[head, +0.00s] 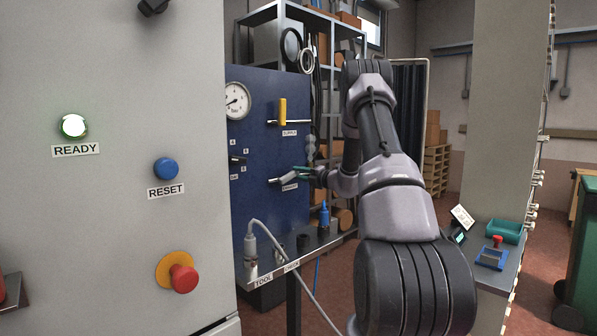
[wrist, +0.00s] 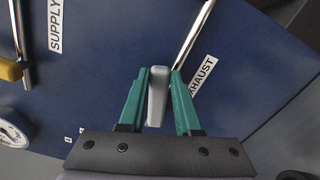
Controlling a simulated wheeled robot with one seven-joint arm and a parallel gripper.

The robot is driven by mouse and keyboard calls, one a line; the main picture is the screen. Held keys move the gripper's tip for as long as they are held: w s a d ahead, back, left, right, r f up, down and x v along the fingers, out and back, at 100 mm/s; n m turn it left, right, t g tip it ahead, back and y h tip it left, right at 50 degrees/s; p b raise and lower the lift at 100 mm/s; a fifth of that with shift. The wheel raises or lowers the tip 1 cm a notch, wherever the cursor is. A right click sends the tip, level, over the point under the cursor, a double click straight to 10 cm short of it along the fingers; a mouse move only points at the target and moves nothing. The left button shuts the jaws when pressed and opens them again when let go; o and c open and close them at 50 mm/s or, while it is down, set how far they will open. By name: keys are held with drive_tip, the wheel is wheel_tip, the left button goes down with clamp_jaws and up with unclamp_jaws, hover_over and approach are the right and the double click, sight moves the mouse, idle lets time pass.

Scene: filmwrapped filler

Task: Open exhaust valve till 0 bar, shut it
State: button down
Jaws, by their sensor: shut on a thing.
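The exhaust valve's grey lever (wrist: 157,95) sits between the green fingers of my gripper (wrist: 160,74), which is shut on it. In the wrist view the lever lies at a slant to its metal pipe (wrist: 196,32), not square across it. The head view shows my gripper (head: 301,173) at the lever (head: 289,178) on the blue panel (head: 262,150). The pressure gauge (head: 237,100) is at the panel's upper left; its needle is too small to read surely. The EXHAUST label (wrist: 202,75) is partly covered by a finger.
The supply valve's yellow lever (head: 283,110) stands upright across its pipe above the exhaust valve. A bench (head: 325,242) with tools and a hose stands below the panel. A grey cabinet (head: 110,230) with a lit READY lamp (head: 73,126) and an emergency stop (head: 182,278) is at left.

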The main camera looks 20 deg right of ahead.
drive_tip(key=shift+d+f+m, duration=0.15)
drive_tip(key=shift+f+m, duration=0.9)
drive_tip(key=shift+m, duration=0.45)
drive_tip(key=c, duration=0.6)
unclamp_jaws()
drive_tip(key=v, duration=1)
drive_tip(key=shift+s+d, duration=0.15)
drive_tip(key=shift+s, duration=0.15)
